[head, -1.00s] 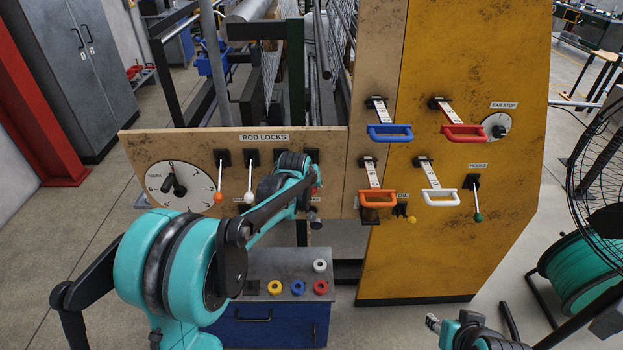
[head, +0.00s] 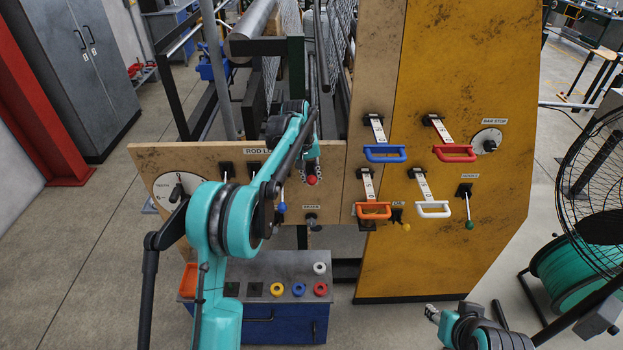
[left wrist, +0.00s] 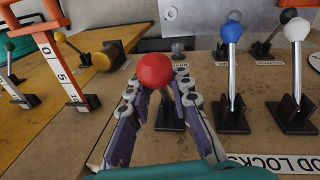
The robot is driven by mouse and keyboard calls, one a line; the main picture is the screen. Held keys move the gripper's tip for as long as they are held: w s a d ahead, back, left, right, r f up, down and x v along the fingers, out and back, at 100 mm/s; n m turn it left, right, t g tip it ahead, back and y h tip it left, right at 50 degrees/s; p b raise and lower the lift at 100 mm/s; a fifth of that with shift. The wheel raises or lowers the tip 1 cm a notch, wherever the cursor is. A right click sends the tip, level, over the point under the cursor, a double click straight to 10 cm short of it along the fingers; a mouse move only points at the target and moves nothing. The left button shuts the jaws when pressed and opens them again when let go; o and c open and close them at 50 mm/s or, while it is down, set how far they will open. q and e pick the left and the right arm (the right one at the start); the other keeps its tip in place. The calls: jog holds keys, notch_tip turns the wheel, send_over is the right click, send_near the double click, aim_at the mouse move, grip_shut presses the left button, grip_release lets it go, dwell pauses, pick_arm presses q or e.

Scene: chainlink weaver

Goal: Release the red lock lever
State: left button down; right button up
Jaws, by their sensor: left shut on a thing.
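The red lock lever shows its round red knob (head: 311,180) on the wooden rod locks panel in the head view. The knob also shows large in the left wrist view (left wrist: 154,70). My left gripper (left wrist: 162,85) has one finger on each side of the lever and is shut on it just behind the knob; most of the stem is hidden. In the head view my left gripper (head: 312,165) sits at the knob. The red knob stands higher than the blue knob (head: 281,207). My right gripper (head: 432,313) is low at the right, far from the panel; its jaws are unclear.
Blue (left wrist: 231,31) and white (left wrist: 297,28) lock levers stand beside the red one. Orange (head: 373,211), white (head: 432,208), blue (head: 384,153) and red (head: 455,153) handles stick out of the panels at the right. A blue cabinet (head: 265,325) stands below.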

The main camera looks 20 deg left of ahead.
pick_arm(q)
jog(key=shift+r, duration=0.2)
dwell(0.3)
jog(key=c, duration=1.3)
grip_release()
jog(key=shift+d, duration=0.1)
jog(key=shift+s+r, duration=0.1)
jog(key=shift+r, duration=0.3)
jog(key=r, duration=0.3)
jog(key=s+a+r, duration=0.1)
jog(key=r, duration=0.7)
jog(key=shift+s+a, duration=0.2)
jog(key=shift+a, duration=0.1)
